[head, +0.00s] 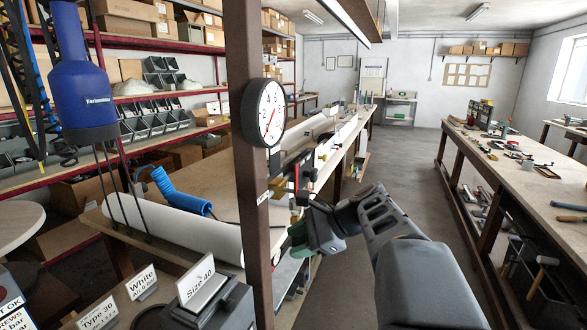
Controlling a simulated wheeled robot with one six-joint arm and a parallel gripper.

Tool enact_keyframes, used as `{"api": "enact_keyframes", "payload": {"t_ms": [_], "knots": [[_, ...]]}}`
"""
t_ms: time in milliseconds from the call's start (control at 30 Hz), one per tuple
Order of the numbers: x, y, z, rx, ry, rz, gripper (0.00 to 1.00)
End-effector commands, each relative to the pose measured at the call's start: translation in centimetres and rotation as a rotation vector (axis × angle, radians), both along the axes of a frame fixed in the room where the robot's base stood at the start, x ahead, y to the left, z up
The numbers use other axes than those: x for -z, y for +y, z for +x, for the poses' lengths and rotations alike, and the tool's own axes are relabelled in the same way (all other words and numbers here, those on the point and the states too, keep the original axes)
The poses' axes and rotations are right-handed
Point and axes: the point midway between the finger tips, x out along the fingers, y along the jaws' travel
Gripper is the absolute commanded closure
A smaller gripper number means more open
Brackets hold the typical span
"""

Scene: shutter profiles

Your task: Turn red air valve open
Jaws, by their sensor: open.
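A round white pressure gauge (264,112) with a red needle is mounted on a brown steel post (250,190). Below it, small brass and dark fittings (290,187) stick out to the right of the post. A small reddish part (314,174) shows near these fittings, but it is too small to tell whether it is the valve handle or how it is turned. My gripper (309,203) is close to the fittings, just right of the post. It is open, though its fingers are small and partly lost against the dark parts. I cannot tell whether it touches anything.
A workbench (345,135) with long white profiles runs behind the post. A blue coiled hose (182,192) and a blue cylinder (82,92) are at left. Shelves with boxes line the left wall. A right workbench (520,165) holds tools. The aisle floor (400,160) between is clear.

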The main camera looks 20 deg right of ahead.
Motion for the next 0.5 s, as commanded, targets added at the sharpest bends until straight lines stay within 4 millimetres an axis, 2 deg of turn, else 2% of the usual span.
{"api": "enact_keyframes", "payload": {"t_ms": [33,100,200,300,400,500], "knots": [[-2.0,-2.4,1.0,0.1,0.008,0.141,0.57],[-4.7,-5.2,1.8,0.195,0.011,0.326,0.57],[-8.0,-8.8,1.9,0.279,0.002,0.535,0.57],[-10.3,-11.5,1.5,0.318,-0.014,0.676,0.57],[-11.6,-13.0,1.3,0.332,-0.024,0.758,0.57],[-12.3,-13.2,1.6,0.335,-0.029,0.794,0.57]]}}
